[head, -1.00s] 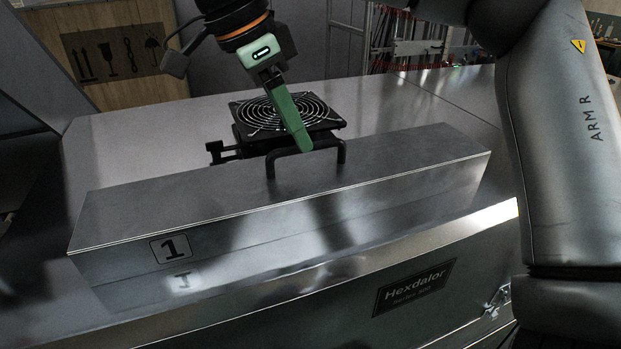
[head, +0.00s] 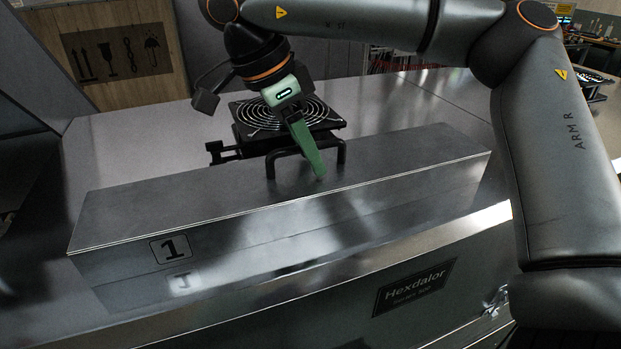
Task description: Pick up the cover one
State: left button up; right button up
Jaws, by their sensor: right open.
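The cover one (head: 400,172) is a long grey metal box-shaped cover with a "1" label (head: 174,249) on its front face. It lies on the metal machine top. A black bar handle (head: 270,166) stands up from its upper face. My right gripper (head: 320,178) comes down from above with its green finger in front of the handle's bar, the tip low near the cover's upper face. It is open. The view shows the fingers nearly in line, so I cannot tell whether the bar is between them or touched. My left gripper is not in view.
A black fan with a round wire grille (head: 270,114) sits just behind the handle. The metal machine top (head: 130,150) is bare to the left and right of it. A "Hexdalor" plate (head: 414,286) is on the machine's front. A wooden crate panel (head: 130,50) stands at the back left.

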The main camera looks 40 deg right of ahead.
jog(key=shift+f, duration=0.1)
dwell(0.3)
grip_shut()
dwell(1.3)
